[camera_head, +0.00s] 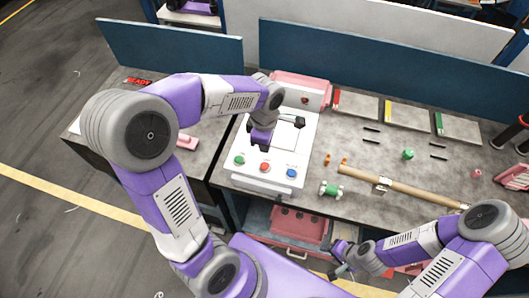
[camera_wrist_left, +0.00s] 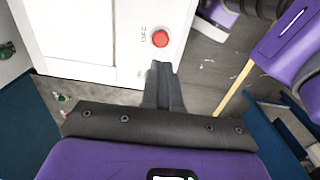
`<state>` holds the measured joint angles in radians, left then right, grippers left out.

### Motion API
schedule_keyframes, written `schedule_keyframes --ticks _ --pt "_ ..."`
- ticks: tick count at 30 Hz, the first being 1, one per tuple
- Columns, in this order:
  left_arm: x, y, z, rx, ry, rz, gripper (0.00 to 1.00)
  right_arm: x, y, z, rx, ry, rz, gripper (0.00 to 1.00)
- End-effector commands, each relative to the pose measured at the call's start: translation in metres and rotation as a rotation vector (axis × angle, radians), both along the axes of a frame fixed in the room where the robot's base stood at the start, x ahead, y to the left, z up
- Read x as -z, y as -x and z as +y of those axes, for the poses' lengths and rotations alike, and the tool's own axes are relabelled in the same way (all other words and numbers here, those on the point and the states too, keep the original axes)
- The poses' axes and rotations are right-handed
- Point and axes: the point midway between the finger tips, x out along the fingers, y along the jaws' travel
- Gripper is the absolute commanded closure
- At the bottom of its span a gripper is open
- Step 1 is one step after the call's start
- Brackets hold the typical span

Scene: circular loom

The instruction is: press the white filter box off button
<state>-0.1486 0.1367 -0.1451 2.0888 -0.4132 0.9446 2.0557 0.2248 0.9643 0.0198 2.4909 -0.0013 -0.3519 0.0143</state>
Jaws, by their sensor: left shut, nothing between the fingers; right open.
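The white filter box (camera_head: 247,179) stands on the grey table in the head view, with green, red and blue buttons along its front. The red button (camera_head: 265,167) is the middle one; in the left wrist view the red button (camera_wrist_left: 160,39) has small lettering beside it that seems to read OFF. My left gripper (camera_head: 260,146) is over the box, pointing down behind the red button. In the left wrist view its shut, empty fingertips (camera_wrist_left: 162,68) appear just short of the red button; contact cannot be told. My right gripper (camera_head: 342,262) is open and empty, low in front of the table.
The green button (camera_head: 239,160) and blue button (camera_head: 291,173) flank the red one. A pink box (camera_head: 300,90) stands behind the filter box. A wooden rod (camera_head: 400,187) and a green spool (camera_head: 330,189) lie to the right. Blue panels (camera_head: 390,65) edge the table's back.

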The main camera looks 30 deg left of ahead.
Motion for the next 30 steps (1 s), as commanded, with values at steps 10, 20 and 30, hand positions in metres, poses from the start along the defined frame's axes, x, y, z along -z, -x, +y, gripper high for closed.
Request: schedule_keyframes --ticks 10,20,30 --pt "-0.034 0.000 -0.001 0.002 0.001 -0.001 1.00 -0.003 0.000 0.000 0.000 0.000 0.000 0.45" --pt "-0.034 0.000 0.000 0.002 0.000 -0.002 1.00 -0.003 0.000 0.000 0.000 0.000 0.000 0.45" --pt "-0.034 -0.001 0.000 0.002 0.000 -0.002 1.00 -0.003 0.000 0.000 0.000 0.000 0.000 0.45"
